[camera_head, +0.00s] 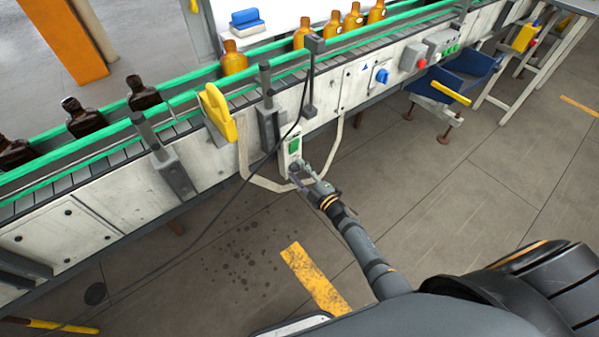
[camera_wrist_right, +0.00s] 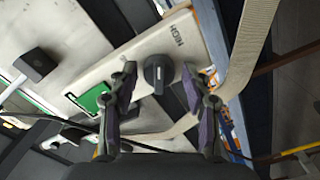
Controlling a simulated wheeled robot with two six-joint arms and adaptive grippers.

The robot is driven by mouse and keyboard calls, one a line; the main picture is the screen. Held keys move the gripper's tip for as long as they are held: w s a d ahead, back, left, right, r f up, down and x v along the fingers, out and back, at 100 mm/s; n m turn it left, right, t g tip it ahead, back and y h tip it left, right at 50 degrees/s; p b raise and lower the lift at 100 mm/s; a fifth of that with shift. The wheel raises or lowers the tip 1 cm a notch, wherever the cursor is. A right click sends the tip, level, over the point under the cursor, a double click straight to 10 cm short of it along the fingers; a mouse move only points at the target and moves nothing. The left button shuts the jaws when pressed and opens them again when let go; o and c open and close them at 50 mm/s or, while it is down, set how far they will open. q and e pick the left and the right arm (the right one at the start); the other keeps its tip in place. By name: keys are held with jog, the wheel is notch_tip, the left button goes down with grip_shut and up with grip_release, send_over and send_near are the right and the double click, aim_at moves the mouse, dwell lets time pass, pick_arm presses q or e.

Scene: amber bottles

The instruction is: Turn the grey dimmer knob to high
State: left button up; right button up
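The grey dimmer knob (camera_wrist_right: 157,74) is a dark round knob with a raised grip bar and a small pale mark. It sits on a white control box (camera_wrist_right: 135,62) with a green panel (camera_wrist_right: 95,98) and the printed word HIGH beyond the knob. My right gripper (camera_wrist_right: 160,82) is open, its fingertips on either side of the knob; I cannot tell whether they touch it. In the head view, the right gripper (camera_head: 302,174) is at the lower end of the box (camera_head: 288,153) on the conveyor's side, and it hides the knob. My left gripper is not in view.
A beige strap or hose (camera_head: 243,160) loops around the box, close to my right gripper. A black cable (camera_head: 238,187) runs past it. Amber bottles (camera_head: 234,60) stand on the conveyor. A yellow handle (camera_head: 217,112) is above left. The floor below is open.

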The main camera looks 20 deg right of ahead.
jog(key=shift+s, duration=0.1)
jog(key=v, duration=1.2)
jog(key=shift+r, duration=0.1)
